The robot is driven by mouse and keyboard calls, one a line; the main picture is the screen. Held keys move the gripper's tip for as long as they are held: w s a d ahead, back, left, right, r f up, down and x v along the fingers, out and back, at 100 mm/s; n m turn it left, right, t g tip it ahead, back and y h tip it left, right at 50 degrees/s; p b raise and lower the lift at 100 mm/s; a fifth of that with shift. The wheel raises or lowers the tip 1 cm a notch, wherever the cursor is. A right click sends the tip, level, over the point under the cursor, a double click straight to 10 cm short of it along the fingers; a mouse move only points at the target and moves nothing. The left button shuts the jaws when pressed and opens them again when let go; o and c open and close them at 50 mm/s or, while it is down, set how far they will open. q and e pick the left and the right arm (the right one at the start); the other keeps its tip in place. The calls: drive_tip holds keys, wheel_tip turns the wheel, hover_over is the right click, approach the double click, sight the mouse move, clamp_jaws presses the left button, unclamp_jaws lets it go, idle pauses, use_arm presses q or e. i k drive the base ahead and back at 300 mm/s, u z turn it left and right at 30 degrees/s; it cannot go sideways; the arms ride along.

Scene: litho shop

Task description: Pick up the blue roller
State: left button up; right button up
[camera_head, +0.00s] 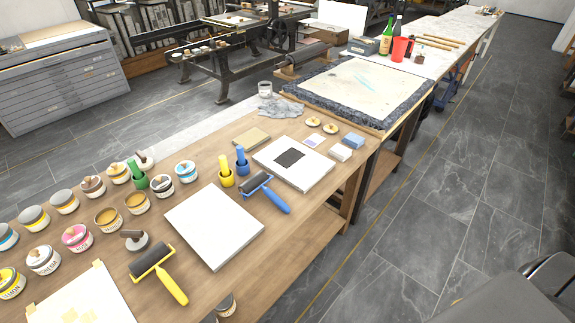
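The blue roller (277,202) lies on the wooden table (190,262). It has a dark cylinder at its upper left end and a blue handle that points to the lower right, towards the table's front edge. It lies between a white slab with a dark square (310,168) and a blank white slab (205,222). A second roller with a yellow handle (172,288) lies nearer, at the lower left. Neither of my grippers is in view.
Several ink tins (76,238) crowd the table's left part. A yellow upright object (226,178) and a blue upright one (242,163) stand just behind the blue roller.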

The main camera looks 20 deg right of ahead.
sight(276, 199)
drive_tip(key=k, duration=0.5)
drive_tip(key=z, duration=0.7)
drive_tip(key=i, duration=1.3)
drive_tip(key=u, duration=0.8)
